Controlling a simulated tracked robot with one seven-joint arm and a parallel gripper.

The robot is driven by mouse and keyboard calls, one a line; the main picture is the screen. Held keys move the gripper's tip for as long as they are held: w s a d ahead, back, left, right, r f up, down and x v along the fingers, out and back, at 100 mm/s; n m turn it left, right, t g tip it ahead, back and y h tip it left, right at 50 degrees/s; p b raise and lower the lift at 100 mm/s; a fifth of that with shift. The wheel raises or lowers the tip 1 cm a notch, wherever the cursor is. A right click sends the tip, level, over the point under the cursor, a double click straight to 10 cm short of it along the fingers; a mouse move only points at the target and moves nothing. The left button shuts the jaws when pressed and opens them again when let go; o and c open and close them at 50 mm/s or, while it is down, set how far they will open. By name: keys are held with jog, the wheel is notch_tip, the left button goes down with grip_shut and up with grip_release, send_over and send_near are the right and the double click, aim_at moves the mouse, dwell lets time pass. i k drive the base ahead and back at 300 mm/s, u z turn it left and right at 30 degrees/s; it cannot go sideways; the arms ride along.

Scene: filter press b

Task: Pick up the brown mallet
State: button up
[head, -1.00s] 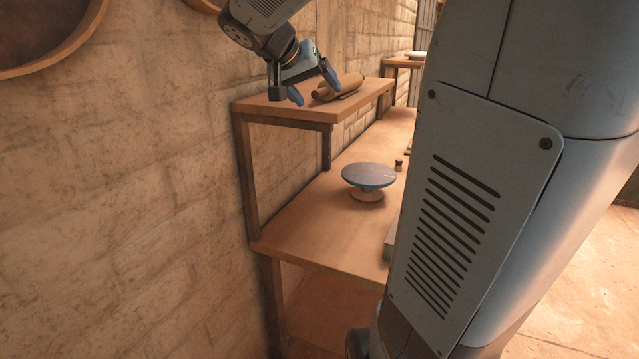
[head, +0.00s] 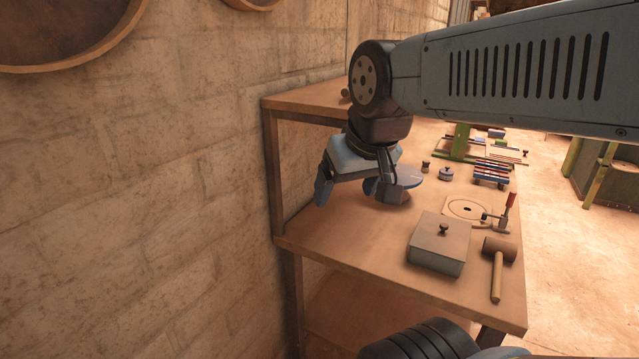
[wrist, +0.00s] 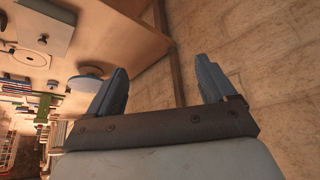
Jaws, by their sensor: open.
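The brown mallet (head: 499,262) lies on the near right corner of the workbench (head: 345,240) in the head view. Its wide head points to the back and its handle towards the front edge. My gripper (head: 345,196) is open and empty, in the air over the left part of the bench, well left of the mallet and apart from it. In the wrist view my gripper (wrist: 165,85) shows both fingers spread with nothing between them.
A lidded grey box (head: 440,243) stands just left of the mallet. Behind it are a square plate with a round mark (head: 466,209) and a red-handled clamp (head: 507,208). A round blue turntable (head: 408,177) is partly hidden by my gripper. A shelf (head: 310,98) overhangs the back.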

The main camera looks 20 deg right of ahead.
aim_at(501, 250)
jog(key=u, duration=1.05)
jog(key=i, duration=0.1)
jog(key=z, duration=3.1)
jog(key=i, duration=0.1)
jog(key=u, duration=0.45)
jog(key=k, duration=0.8)
jog(key=z, duration=0.2)
jog(key=i, duration=0.45)
